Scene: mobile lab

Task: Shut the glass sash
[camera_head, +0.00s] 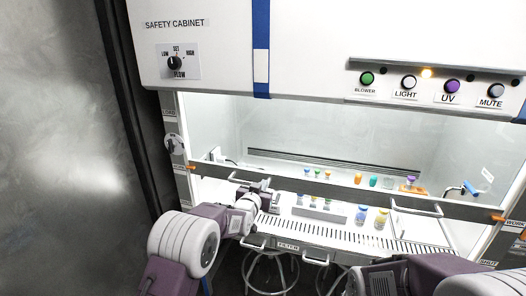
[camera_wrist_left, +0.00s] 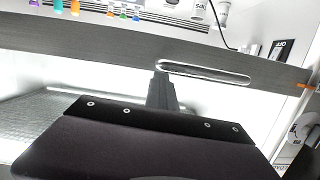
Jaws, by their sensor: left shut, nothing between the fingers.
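The glass sash (camera_head: 300,135) of the safety cabinet is partly raised. Its dark bottom rail (camera_head: 345,190) crosses the cabinet opening, with an open gap below it. The rail carries a left handle (camera_head: 235,177) and a right handle (camera_head: 418,210). My left gripper (camera_head: 274,199) is shut and empty, just by the rail near the left handle. In the left wrist view, the shut fingers (camera_wrist_left: 162,90) stand at one end of the bar handle (camera_wrist_left: 205,73); whether they touch it I cannot tell.
Inside the cabinet stand several small coloured vials (camera_head: 361,214) on the work surface. A slotted front grille (camera_head: 330,236) runs below the opening. Side labels (camera_head: 488,262) mark sash heights, and orange pointers (camera_head: 498,218) on the rail sit by the "WORK" marks. Control buttons line the upper panel.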

